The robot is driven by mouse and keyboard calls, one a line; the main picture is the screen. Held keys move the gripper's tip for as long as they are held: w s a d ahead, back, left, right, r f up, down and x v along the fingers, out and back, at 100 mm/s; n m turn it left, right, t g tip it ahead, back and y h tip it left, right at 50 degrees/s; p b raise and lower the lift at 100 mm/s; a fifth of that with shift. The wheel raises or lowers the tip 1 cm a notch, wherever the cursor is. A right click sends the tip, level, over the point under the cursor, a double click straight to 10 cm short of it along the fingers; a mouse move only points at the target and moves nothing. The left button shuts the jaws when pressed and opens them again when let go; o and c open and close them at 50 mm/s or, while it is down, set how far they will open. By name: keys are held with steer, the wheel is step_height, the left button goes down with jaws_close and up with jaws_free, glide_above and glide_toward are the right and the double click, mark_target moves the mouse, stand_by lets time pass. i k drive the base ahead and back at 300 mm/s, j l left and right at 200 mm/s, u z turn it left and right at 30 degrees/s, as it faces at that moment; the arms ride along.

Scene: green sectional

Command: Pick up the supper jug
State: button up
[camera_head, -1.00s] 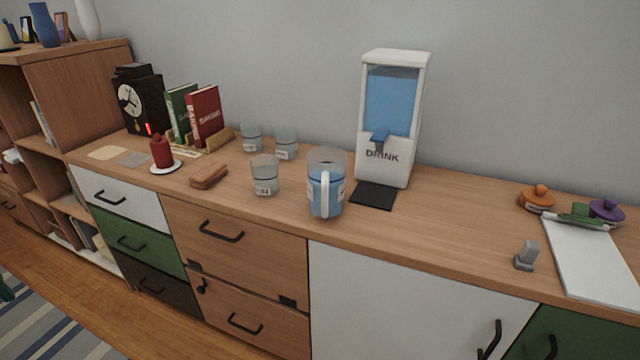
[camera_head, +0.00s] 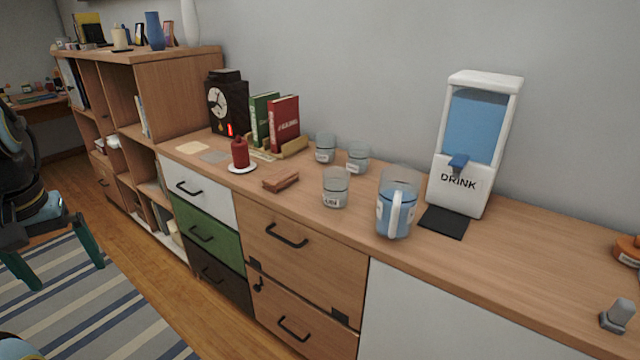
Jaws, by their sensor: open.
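The jug (camera_head: 397,207) is clear, holds blue liquid and has a white handle facing me and a pale label too small to read. It stands upright on the sideboard top (camera_head: 540,255), just left of the dark mat in front of the drink dispenser. My gripper (camera_head: 67,273) is at the left edge, over the striped rug, with its two green fingers apart and nothing seen between them. It is far to the left of the jug and not touching it.
Glass cups (camera_head: 336,188) stand left of the jug, one of them close. The drink dispenser (camera_head: 468,150) stands behind it to the right. The top to the right is mostly clear, with a grey stamp-like object (camera_head: 618,316).

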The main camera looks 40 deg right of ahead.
mark_target(399, 189)
steer(key=k+l, duration=0.3)
steer(key=l, duration=0.15)
steer(key=k+l+u, duration=0.1)
steer(key=k+l, duration=0.15)
steer(key=l, duration=0.25)
steer(key=k+l, duration=0.3)
steer(key=l, duration=0.15)
